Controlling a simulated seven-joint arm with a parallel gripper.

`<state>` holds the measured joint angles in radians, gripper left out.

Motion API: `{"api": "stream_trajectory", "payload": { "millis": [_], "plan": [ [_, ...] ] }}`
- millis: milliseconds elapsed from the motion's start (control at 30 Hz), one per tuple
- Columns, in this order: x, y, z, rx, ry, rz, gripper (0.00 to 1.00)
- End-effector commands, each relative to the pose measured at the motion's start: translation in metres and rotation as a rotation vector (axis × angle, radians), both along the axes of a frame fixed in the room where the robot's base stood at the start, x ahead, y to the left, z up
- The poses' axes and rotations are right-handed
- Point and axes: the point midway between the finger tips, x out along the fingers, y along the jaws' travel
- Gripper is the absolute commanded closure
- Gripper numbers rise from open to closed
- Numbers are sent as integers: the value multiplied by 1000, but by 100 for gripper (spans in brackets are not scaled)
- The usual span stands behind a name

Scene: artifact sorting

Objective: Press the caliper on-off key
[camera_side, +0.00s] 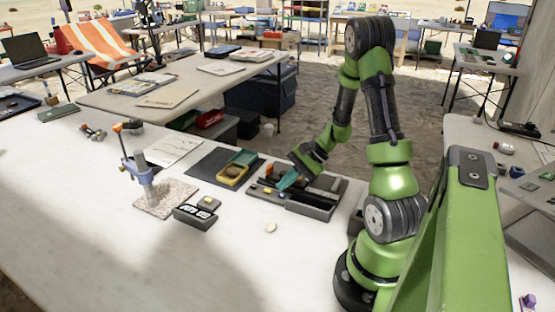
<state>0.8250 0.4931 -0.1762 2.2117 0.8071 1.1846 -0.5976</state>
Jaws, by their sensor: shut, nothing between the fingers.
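My gripper (288,180) is at the end of my green arm, low over the left part of a dark divided tray (312,208). Its teal fingers point down and to the left, and the fingertips look closed with nothing held. I cannot tell whether they touch anything in the tray. No caliper or on-off key can be made out for certain; dark, long items lie in the tray, partly hidden by my gripper.
A pale pebble (271,228) lies in front. The near white tabletop is clear.

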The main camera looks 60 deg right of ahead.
Motion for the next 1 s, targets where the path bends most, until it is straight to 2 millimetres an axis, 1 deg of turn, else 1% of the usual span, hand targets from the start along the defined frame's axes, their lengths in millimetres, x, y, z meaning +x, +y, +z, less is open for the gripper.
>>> {"api": "stream_trajectory", "payload": {
  "millis": [133, 433, 600, 1000],
  "plan": [
    [0, 0, 6, -2, -2, 1, 100],
    [1, 0, 37, -3, -3, 3, 100],
    [0, 0, 48, -1, -2, 1, 100],
    [0, 0, 50, 1, 0, 1, 100]
  ]
}}
